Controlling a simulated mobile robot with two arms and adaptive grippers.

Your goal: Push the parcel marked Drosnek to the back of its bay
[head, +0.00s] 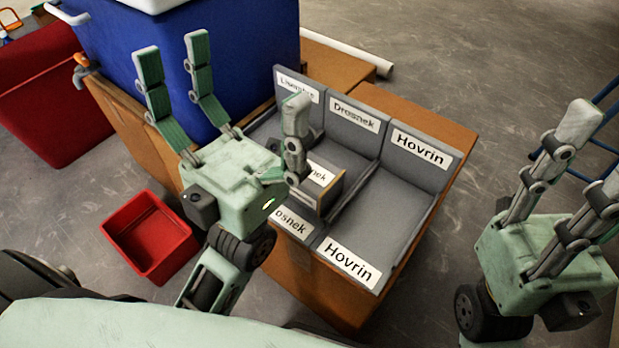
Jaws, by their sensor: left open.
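A grey rack (400,215) has bays labelled on the back panels and front edge. The middle bay's back label (355,114) reads Drosnek. A parcel (337,192) with a brown side stands in that bay towards the front. Its white label shows only "nek"; my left gripper hides the rest. Grey bay floor shows between the parcel and the back panel. My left gripper (222,85) is open, fingers up, with one finger overlapping the parcel in view; I cannot tell whether it touches. My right gripper (592,145) is at the right edge, partly cut off.
The bay labelled Hovrin (385,210), right of the Drosnek bay, is empty. A large blue tank (250,50) stands behind my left gripper. A red tank (45,90) and a small red bin (150,240) stand left.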

